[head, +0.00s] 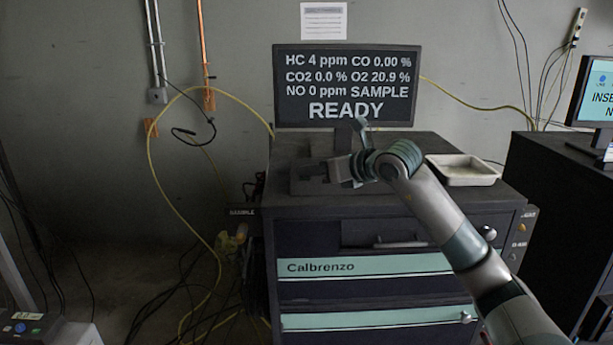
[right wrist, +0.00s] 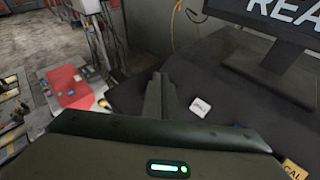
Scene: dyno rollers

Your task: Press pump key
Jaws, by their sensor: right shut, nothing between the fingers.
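My right gripper (head: 308,172) is over the top of the dark cabinet, in front of the monitor, with its arm coming in from the lower right. In the right wrist view its fingers (right wrist: 158,97) are together and empty. A small white key (right wrist: 201,107) with dark lettering too small to read lies right of the fingers, apart from them in the picture. A yellow key (right wrist: 295,168) marked CAL is at the lower right. I cannot tell which key is the pump key. My left gripper is not in view.
The monitor (head: 345,65) reads READY and stands at the back of the cabinet (head: 310,240). A pale tray (head: 462,170) lies on the right of the cabinet top. A second dark cabinet (head: 560,185) stands at the right. Cables hang left of the Calbrenzo cabinet.

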